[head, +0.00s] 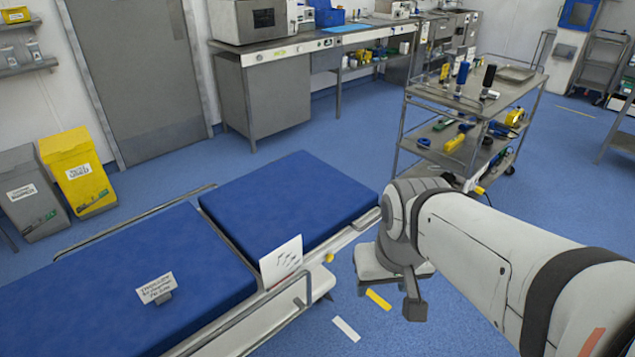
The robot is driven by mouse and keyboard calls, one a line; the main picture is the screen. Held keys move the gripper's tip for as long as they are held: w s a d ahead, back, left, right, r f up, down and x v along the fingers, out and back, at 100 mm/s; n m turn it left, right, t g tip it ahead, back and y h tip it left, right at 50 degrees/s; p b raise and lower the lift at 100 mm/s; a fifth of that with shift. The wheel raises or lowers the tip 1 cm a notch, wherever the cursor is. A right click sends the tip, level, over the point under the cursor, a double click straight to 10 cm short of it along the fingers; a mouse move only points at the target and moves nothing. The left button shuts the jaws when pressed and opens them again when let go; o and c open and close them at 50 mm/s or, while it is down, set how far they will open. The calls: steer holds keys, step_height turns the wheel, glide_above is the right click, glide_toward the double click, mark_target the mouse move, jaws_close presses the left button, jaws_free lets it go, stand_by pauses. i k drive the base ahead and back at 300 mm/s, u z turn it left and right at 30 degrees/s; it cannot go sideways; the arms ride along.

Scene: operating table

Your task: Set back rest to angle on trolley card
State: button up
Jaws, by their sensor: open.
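A trolley bed with a blue two-part mattress stands at the lower left. Its far right section (290,203) and near left section (130,275) both look about flat; which is the back rest I cannot tell. A white card (281,262) with small marks stands upright by the gap between them. A smaller lettered card (155,287) stands on the left section. Their writing is too small to read. A small yellow part (329,258) shows on the bed's near side. My gripper (389,296) hangs open and empty, apart from the bed, right of its near rail.
A steel tool cart (437,95) with tools stands behind my arm. A steel counter (290,48) runs along the back wall. Yellow (80,172) and grey (32,195) bins stand at the left. Blue floor (345,130) is open between bed, counter and cart.

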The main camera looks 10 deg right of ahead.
mark_target(257, 213)
steer(key=z, duration=0.05)
steer(key=k, duration=1.25)
steer(key=z, duration=0.65)
steer(key=i, duration=2.05)
steer(key=u, duration=0.45)
